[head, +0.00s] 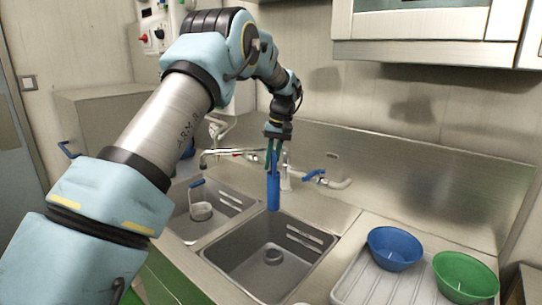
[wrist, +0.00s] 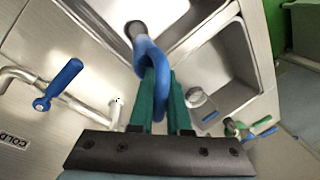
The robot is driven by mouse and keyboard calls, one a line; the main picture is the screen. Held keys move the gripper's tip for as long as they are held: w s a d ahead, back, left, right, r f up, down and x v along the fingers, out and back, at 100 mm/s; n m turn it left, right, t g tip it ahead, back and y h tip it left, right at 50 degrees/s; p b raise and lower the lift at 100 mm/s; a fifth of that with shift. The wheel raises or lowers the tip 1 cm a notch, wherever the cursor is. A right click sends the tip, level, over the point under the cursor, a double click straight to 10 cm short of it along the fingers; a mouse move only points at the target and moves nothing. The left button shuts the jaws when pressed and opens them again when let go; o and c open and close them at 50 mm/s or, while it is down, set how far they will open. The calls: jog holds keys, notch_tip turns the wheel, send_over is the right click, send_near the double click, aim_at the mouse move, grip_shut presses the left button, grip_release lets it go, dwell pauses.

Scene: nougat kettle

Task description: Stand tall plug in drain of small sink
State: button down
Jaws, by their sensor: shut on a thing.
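My gripper (head: 275,142) has green fingers shut on the upper part of the tall blue plug (head: 273,188). The plug hangs upright, its lower end by the back edge of the right-hand sink (head: 240,265) in the head view. I cannot tell its exact height over the rim. That sink has a round drain (head: 272,256) in its floor. The left-hand sink (head: 237,199) holds a grey round piece with a blue handle (head: 201,210). In the wrist view, the plug (wrist: 147,58) is between the fingers (wrist: 155,100); its far end points into a sink.
A tap (head: 225,155) and a pipe with a blue lever (head: 314,175) stand behind the sinks, close to my gripper. A blue bowl (head: 394,248) and a green bowl (head: 465,276) sit on the ribbed drainboard (head: 365,282) at the right. A cabinet (head: 430,50) hangs above.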

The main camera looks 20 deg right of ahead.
aim_at(277, 193)
jog(key=shift+w+d+f, duration=0.15)
jog(key=shift+w+f, duration=0.05)
jog(key=shift+w, duration=0.1)
jog(key=shift+f, duration=2.65)
notch_tip(277, 193, down, 15)
jog(key=b, duration=0.8)
jog(key=shift+f+b, duration=0.55)
jog(key=shift+f, duration=0.2)
jog(key=c, duration=0.8)
grip_release()
jog(key=r+b, duration=0.1)
jog(key=r, duration=0.2)
jog(key=d+r+b, duration=0.1)
jog(key=r, duration=0.3)
jog(key=d+r+b, duration=0.1)
jog(key=r, duration=0.2)
jog(key=shift+s+r, duration=0.35)
